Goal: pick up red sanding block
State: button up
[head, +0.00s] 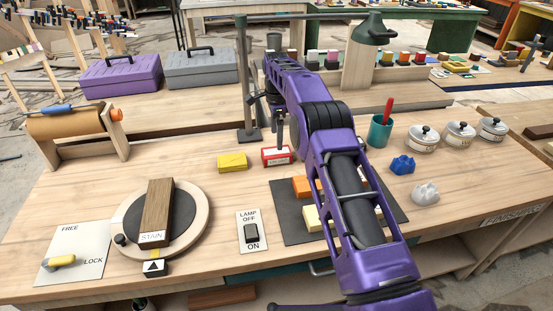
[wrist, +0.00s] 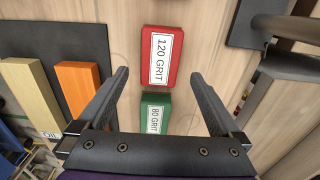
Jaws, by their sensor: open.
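The red sanding block (head: 277,157) sits on the bench beside a yellow block, and the black fingers of my gripper (head: 279,132) are just above and behind it. In the wrist view the red block (wrist: 162,57) shows a white "120 GRIT" label. My gripper (wrist: 160,76) is open and empty there, one finger on each side of the lower part of the red block as seen. I cannot tell the exact height above it. A green "80 GRIT" block (wrist: 155,113) lies close below the red one in the wrist view, partly hidden by my gripper.
The yellow block (head: 232,162) is left of the red one. The lamp post (head: 244,90) stands close behind. A dark mat (head: 293,222) with orange and pale blocks lies in front, partly behind my arm. A teal cup (head: 380,132) stands to the right.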

aim_at(277, 151)
notch_tip(277, 151, down, 8)
jog(key=shift+r, duration=0.3)
jog(key=c, duration=1.3)
notch_tip(277, 151, up, 10)
jog(key=shift+c, duration=0.2)
